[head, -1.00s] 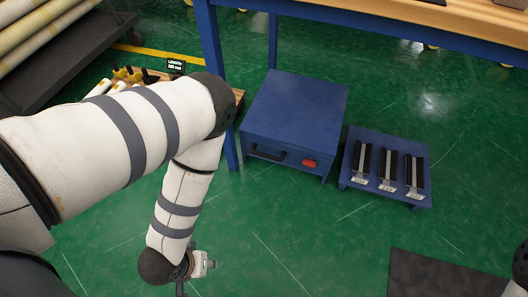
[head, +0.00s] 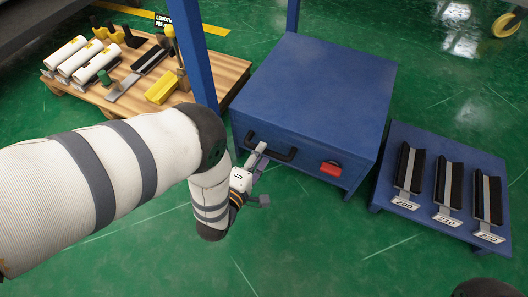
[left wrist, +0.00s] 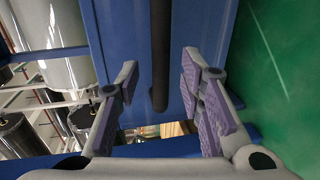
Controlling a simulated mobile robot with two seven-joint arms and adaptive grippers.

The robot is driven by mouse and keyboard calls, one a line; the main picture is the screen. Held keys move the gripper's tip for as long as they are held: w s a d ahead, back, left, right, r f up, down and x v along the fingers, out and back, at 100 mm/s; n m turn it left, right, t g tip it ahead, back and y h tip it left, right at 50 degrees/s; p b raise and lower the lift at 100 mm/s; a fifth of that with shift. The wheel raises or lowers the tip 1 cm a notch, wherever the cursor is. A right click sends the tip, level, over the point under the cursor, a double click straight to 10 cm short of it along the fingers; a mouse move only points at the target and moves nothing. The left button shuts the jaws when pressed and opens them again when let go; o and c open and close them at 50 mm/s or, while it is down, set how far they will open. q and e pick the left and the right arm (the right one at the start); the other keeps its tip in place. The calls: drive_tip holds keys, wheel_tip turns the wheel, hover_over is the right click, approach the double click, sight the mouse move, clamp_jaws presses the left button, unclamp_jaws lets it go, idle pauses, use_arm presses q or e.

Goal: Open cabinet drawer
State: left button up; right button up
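The blue cabinet (head: 315,95) stands on the floor, with its drawer front facing me. The drawer looks closed. A black bar handle (head: 285,156) runs across the left part of the front, and a red latch or label (head: 331,168) sits to its right. My left gripper (head: 257,158) is at the left part of the handle. In the left wrist view, its two fingers (left wrist: 160,85) are spread apart, with the dark handle (left wrist: 160,50) between them and gaps on both sides. My right gripper is not in view.
A wooden pallet (head: 215,65) with white rolls and yellow and black pieces stands at the left. A low blue stand (head: 450,160) with several black holders labelled 200, 210 and 220 is at the right. A blue table leg (head: 192,50) rises beside the cabinet. Green floor in front is clear.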

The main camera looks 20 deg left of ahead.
use_arm(q)
drive_tip(key=shift+b+x, duration=0.5)
drive_tip(key=shift+x, duration=1.05)
clamp_jaws()
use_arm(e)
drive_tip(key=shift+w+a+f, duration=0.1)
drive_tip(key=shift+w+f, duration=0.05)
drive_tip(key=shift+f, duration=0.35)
use_arm(q)
drive_tip(key=shift+s, duration=0.1)
